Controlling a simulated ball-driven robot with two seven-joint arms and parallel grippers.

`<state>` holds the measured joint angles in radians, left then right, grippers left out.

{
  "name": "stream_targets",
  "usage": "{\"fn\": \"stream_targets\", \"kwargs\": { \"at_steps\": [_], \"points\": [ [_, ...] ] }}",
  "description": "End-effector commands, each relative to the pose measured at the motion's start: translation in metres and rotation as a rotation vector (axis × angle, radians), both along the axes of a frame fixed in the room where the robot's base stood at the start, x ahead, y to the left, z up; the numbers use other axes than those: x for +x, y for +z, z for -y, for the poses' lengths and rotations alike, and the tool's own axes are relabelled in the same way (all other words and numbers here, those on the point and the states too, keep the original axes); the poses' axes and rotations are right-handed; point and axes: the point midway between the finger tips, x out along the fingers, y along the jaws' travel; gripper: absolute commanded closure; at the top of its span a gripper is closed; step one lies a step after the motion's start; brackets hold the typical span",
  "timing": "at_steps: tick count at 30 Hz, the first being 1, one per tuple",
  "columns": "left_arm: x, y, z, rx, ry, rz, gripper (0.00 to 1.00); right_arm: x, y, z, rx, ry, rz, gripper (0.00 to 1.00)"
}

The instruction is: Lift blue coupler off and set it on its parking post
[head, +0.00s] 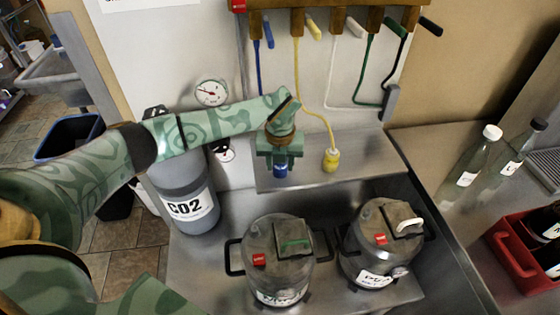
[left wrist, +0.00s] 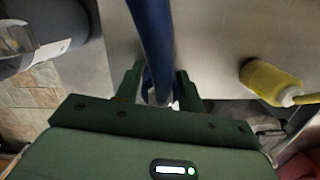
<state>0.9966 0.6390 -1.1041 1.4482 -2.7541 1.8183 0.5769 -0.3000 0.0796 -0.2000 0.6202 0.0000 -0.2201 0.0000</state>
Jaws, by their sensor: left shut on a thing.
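The blue coupler (head: 280,170) shows just below my left gripper (head: 279,160), over the steel ledge behind the sink. My left gripper points down and is shut on the blue coupler. In the left wrist view, the blue hose (left wrist: 152,35) runs up from between the fingers of my left gripper (left wrist: 157,88). The gripper body and hose hide most of the coupler there. I cannot tell whether its lower end touches the ledge or a post. The blue coupler's parking post cannot be made out. My right gripper is not in view.
A yellow coupler (head: 331,160) stands upright on the ledge, right of my gripper. Two lidded vessels, left (head: 258,285) and right (head: 365,250), stand in the sink in front. A grey CO2 cylinder (head: 186,207) stands at left. Hoses hang from a wooden rail (head: 345,14) above.

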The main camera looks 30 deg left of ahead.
Motion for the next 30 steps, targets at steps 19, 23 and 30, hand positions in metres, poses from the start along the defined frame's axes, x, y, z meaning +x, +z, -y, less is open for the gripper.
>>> {"fn": "stream_targets", "kwargs": {
  "at_steps": [19,23,30],
  "points": [
    [-0.0002,-0.0013,0.0002,0.0,0.0,-0.001,0.36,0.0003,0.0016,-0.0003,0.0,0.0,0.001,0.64],
    [-0.0003,-0.0015,0.0001,0.0,0.0,-0.001,0.11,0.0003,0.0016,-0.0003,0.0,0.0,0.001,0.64],
    [-0.0003,-0.0015,0.0001,0.0,0.0,-0.001,0.07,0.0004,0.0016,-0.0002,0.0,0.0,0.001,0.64]
  ]
}}
